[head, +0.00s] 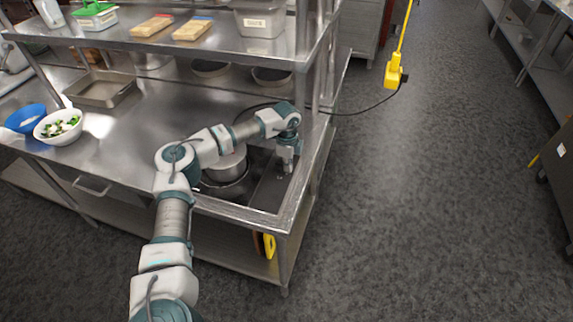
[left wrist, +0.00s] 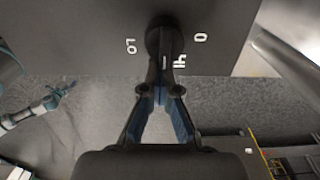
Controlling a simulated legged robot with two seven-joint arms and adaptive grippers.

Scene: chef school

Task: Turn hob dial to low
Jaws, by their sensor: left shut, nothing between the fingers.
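The black hob dial (left wrist: 164,38) shows at the top of the left wrist view, with white marks LO, 0 and HI on the dark panel around it. A short white line on its grip lies beside the HI mark. My left gripper (left wrist: 161,92) has its fingertips together at the near end of the dial's grip, with nothing between them; whether they touch it I cannot tell. In the head view my left gripper (head: 287,168) points down over the dark hob (head: 268,190), and the dial is hidden. My right gripper (left wrist: 66,90) appears small at left in the left wrist view.
A metal pot (head: 226,168) stands on the hob, left of my gripper. A steel shelf (head: 200,45) with food boxes hangs over the counter (head: 110,125). A white salad bowl (head: 58,127) and a blue bowl (head: 26,118) stand far left.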

